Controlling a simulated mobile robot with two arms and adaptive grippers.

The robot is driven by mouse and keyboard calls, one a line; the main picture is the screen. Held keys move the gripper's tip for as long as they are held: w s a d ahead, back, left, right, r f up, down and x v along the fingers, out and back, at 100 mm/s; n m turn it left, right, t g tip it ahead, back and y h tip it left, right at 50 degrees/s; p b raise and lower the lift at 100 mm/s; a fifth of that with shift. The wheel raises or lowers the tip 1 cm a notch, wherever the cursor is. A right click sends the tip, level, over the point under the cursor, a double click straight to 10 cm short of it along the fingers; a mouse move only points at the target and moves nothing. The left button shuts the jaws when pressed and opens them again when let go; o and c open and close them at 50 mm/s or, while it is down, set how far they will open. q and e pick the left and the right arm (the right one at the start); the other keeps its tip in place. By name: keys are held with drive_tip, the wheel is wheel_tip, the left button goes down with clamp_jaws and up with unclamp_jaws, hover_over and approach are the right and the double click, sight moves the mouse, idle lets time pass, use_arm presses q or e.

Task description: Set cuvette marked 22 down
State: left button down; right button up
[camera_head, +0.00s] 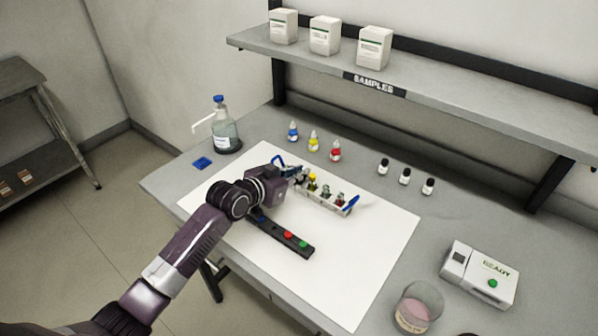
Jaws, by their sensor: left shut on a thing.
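My left gripper (298,176) is over the left end of a small white rack (328,204) on the white mat. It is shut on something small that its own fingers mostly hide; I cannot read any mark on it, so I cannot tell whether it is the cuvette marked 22. Blue handles show at both ends of the rack. My right gripper is not in view.
A black strip with red and green buttons (288,236) lies in front of the rack. Dropper bottles (313,141), dark-capped vials (404,177) and a wash bottle (225,128) stand behind. A READY device (484,275) and a beaker (417,306) are at the right. The mat's right part is clear.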

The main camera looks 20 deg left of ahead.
use_arm(q)
drive_tip(key=c, duration=2.3)
unclamp_jaws()
drive_tip(key=shift+o, duration=0.2)
drive_tip(key=shift+r, duration=0.1)
drive_tip(key=b+v, duration=0.1)
drive_tip(key=v, duration=1.1)
